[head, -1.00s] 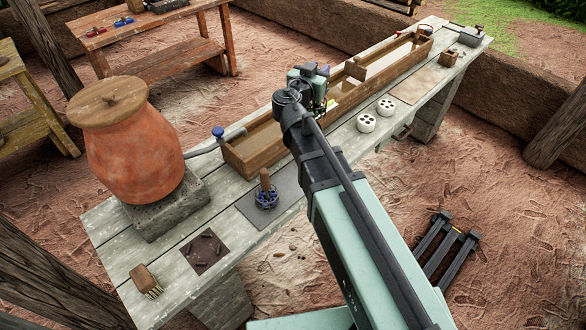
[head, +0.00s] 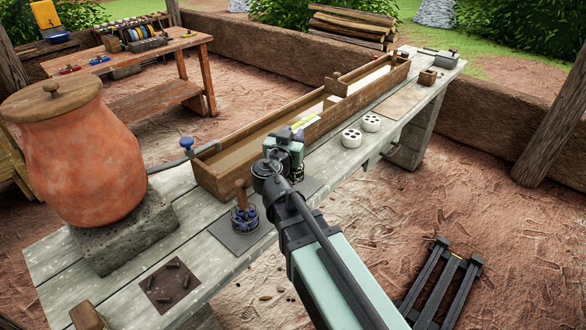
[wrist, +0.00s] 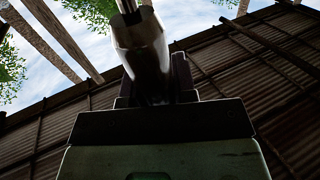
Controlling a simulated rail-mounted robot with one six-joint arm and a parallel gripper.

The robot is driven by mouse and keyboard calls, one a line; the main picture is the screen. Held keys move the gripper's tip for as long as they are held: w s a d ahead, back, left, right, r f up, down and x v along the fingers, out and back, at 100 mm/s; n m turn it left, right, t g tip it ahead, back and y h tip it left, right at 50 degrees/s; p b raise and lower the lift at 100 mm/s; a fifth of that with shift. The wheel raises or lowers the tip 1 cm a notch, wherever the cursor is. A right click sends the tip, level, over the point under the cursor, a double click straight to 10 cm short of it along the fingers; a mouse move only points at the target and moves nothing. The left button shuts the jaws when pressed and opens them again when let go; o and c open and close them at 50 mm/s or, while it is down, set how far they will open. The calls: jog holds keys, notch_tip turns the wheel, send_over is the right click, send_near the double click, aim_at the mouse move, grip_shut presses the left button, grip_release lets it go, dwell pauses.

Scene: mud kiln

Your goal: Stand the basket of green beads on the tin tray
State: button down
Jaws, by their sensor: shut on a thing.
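My gripper (head: 290,142) is at the end of my arm, over the near side of the long wooden trough in the head view. In the wrist view it is shut on a rounded, greyish thing (wrist: 140,45) with a thin stem, dark against the sky; I cannot tell what it is. A flat grey sheet (head: 220,228), perhaps the tin tray, lies on the bench; its right part is partly behind my arm. A basket of blue beads (head: 245,218) with a wooden handle stands on its left part. I cannot make out green beads; a yellow-green strip (head: 303,122) shows just beyond my gripper.
The wooden trough (head: 215,180) runs along the bench's back. A large clay jar (head: 65,150) stands on a stone block at left. Two white holed pieces (head: 352,138) and a tan board (head: 405,103) lie at right. A dark square (head: 172,286) lies in front.

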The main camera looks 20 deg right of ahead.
notch_tip(320, 180, down, 5)
jog(key=b, duration=0.4)
jog(key=shift+r, duration=0.5)
jog(key=shift+f, duration=0.15)
jog(key=c, duration=0.9)
grip_release()
jog(key=v, duration=0.7)
jog(key=shift+s+a, duration=0.15)
jog(key=shift+s, duration=0.1)
